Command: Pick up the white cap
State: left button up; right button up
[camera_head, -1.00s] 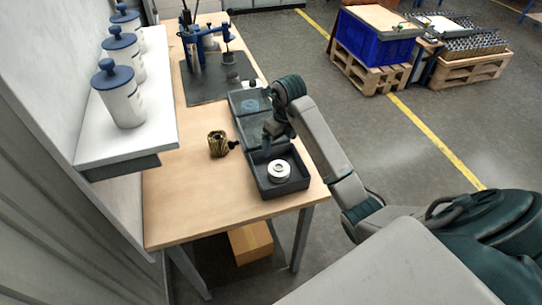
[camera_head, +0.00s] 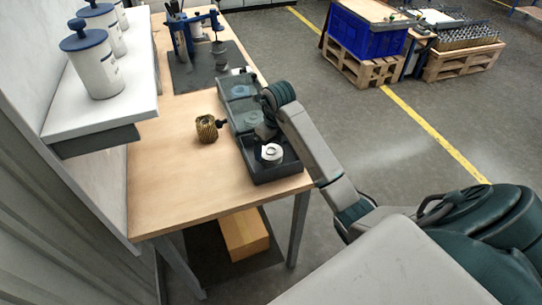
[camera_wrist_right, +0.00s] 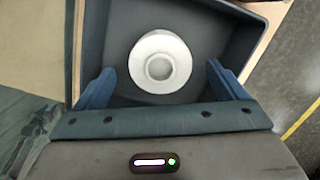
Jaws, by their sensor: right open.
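The white cap (camera_head: 271,152) is a round ring-like piece with a recessed centre. It lies in the dark open tray (camera_head: 266,176) at the near right corner of the table. In the right wrist view the cap (camera_wrist_right: 160,62) sits ahead of my right gripper (camera_wrist_right: 158,84), roughly midway between its two blue fingers. The fingers are spread wide with a gap on each side of the cap. In the head view my right gripper (camera_head: 267,138) is over the tray, and its fingers are hard to make out. My left gripper is not in view.
A brass-coloured ribbed cylinder (camera_head: 206,128) stands on the table left of the trays. More trays (camera_head: 240,88) lie behind the cap's tray. A blue press (camera_head: 184,40) stands at the back. White canisters (camera_head: 95,68) stand on the left shelf (camera_head: 100,112). The table's near part is clear.

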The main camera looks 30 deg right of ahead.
jog(key=shift+f, duration=0.4)
jog(key=shift+c, duration=0.9)
jog(key=c, duration=0.9)
jog(key=shift+r, duration=0.1)
